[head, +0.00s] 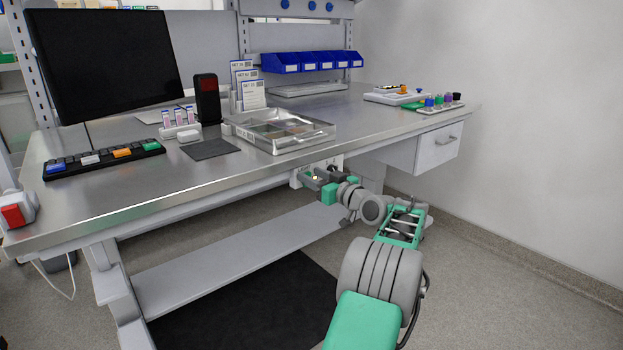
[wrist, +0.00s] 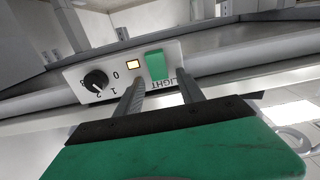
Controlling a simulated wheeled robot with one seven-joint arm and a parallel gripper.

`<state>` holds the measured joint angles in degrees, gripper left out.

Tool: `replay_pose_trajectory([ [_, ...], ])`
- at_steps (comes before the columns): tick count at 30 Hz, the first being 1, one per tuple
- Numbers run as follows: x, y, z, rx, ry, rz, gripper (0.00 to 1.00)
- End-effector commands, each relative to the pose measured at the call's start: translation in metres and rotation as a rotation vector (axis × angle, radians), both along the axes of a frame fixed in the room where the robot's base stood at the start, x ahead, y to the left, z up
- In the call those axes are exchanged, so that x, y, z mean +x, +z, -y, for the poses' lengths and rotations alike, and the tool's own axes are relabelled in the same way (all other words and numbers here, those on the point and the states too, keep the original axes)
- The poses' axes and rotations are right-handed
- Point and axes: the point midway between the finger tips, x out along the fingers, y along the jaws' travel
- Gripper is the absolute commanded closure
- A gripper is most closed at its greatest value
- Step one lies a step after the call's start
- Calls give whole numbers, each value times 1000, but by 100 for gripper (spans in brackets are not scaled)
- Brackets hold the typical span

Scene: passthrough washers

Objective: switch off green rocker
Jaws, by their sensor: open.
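The green rocker (wrist: 155,65) sits on a pale control panel (wrist: 188,57) under the bench's front edge, with the word LIGHT upside down beside it. A small indicator (wrist: 133,65) next to it glows yellow. My gripper (wrist: 161,79) is open and empty, its two fingers pointing at the panel, with the rocker showing between and just beyond the tips. I cannot tell whether the tips touch the panel. In the head view the panel (head: 337,160) is partly hidden behind my gripper (head: 314,177), and the rocker cannot be made out.
A black rotary knob (wrist: 96,80) with numbers is on the panel's left in the wrist view. A drawer unit (head: 425,150) hangs to the right. A shelf (head: 225,255) lies below.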

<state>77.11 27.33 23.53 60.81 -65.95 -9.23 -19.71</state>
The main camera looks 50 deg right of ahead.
Motion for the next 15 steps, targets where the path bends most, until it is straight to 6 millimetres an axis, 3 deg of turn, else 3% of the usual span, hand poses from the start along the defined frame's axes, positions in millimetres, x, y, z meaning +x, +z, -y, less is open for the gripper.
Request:
replay_pose_trajectory([
  [8, 5, 0, 0, 0, 1, 0, 55],
  [15, 5, 0, 0, 0, 1, 0, 73],
])
